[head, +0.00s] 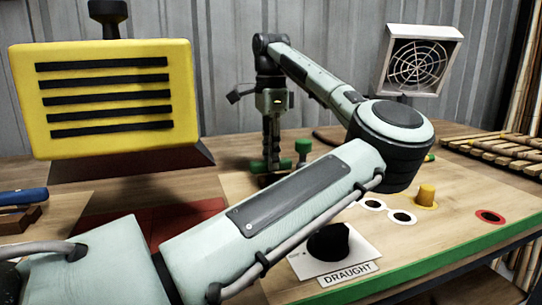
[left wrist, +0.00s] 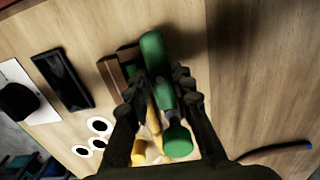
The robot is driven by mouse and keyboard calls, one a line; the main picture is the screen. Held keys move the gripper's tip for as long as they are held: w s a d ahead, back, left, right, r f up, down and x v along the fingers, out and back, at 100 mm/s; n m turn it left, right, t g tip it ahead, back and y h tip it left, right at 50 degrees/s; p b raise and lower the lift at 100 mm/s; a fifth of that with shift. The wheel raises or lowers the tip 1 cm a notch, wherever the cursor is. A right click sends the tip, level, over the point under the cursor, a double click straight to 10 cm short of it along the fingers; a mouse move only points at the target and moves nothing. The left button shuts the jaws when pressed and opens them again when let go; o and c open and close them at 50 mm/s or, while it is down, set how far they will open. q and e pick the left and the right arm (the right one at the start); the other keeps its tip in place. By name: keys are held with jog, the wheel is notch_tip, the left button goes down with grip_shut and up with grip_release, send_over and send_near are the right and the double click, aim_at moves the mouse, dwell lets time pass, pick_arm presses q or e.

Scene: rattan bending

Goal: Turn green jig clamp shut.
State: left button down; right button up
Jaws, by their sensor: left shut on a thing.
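The green jig clamp shows in the left wrist view as a long green handle (left wrist: 154,55) with a round green knob (left wrist: 178,141) beside it. My left gripper (left wrist: 160,98) has its dark fingers on either side of the green handle and is shut on it. In the head view my left gripper (head: 271,158) points down at the far side of the bench, with green parts of the clamp (head: 259,167) at its fingertips. A green knob (head: 302,147) stands just right of it. The fingers partly hide the clamp. My right gripper is out of view.
A yellow slatted box (head: 105,97) stands at the left and a fan in a white frame (head: 418,60) at the back right. A black knob (head: 330,243) sits by the DRAUGHT label (head: 348,275). A yellow peg (head: 426,195) stands at the right. Canes (head: 500,147) lie far right.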

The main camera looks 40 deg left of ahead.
pick_arm(q)
jog(key=m, duration=0.4)
jog(key=shift+m, duration=0.4)
jog(key=m, duration=0.2)
jog(key=shift+m, duration=0.3)
jog(key=m, duration=0.2)
jog(key=shift+m, duration=0.4)
jog(key=m+b, duration=0.1)
jog(key=m, duration=0.4)
jog(key=shift+m, duration=1.2)
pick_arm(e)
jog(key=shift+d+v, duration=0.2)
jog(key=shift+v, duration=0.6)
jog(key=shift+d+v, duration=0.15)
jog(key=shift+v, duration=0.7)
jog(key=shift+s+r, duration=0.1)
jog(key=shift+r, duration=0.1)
pick_arm(q)
jog(key=c, duration=1.3)
grip_release()
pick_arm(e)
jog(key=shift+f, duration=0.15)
